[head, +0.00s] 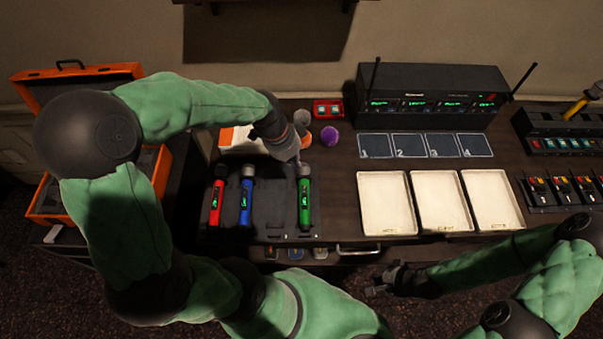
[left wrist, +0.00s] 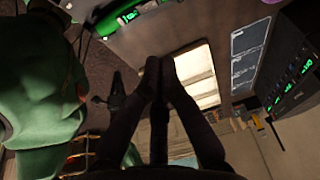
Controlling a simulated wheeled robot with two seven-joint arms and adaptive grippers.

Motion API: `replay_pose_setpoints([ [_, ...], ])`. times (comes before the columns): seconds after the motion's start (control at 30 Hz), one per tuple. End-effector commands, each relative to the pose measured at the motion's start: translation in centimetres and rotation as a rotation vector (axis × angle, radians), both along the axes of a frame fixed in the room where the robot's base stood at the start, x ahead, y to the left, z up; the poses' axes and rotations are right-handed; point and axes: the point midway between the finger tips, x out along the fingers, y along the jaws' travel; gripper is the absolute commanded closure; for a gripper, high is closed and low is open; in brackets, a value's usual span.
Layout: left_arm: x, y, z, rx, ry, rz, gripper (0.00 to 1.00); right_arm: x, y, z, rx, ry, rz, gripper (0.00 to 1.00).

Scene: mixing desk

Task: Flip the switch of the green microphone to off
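The green microphone (head: 305,203) lies in the right slot of a dark holder, with a lit green display on its body. In the left wrist view the green microphone (left wrist: 137,14) shows at the top edge, partly cut off. My left gripper (head: 297,158) is over the head end of the green microphone and hides part of it. In the left wrist view its fingertips (left wrist: 159,68) are together with nothing visible between them. Its switch is too small to make out. My right gripper (head: 378,282) is empty, fingers apart, in front of the desk edge.
Red (head: 217,203) and blue (head: 246,201) microphones lie in the same holder (head: 272,205), with an empty slot beside the green one. A purple ball (head: 329,136) stands behind. Three white trays (head: 386,229) are to the right, below a receiver rack (head: 430,80) with antennas.

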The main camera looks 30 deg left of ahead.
Motion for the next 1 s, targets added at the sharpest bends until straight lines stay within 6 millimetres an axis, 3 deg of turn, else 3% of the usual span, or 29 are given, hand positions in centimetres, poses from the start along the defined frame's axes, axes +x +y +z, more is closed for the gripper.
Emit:
replay_pose_setpoints([
  [0.7, 1.9, -2.0, -11.5, -0.001, 0.003, 0.001, 1.0, 0.0, 0.0, -2.9, 0.0, 0.0, 0.0, 1.0],
  [1.0, 2.2, -1.9, -13.2, 0.0, 0.0, 0.001, 1.0, 0.0, 0.0, -3.3, 0.0, 0.0, 0.0, 1.0],
])
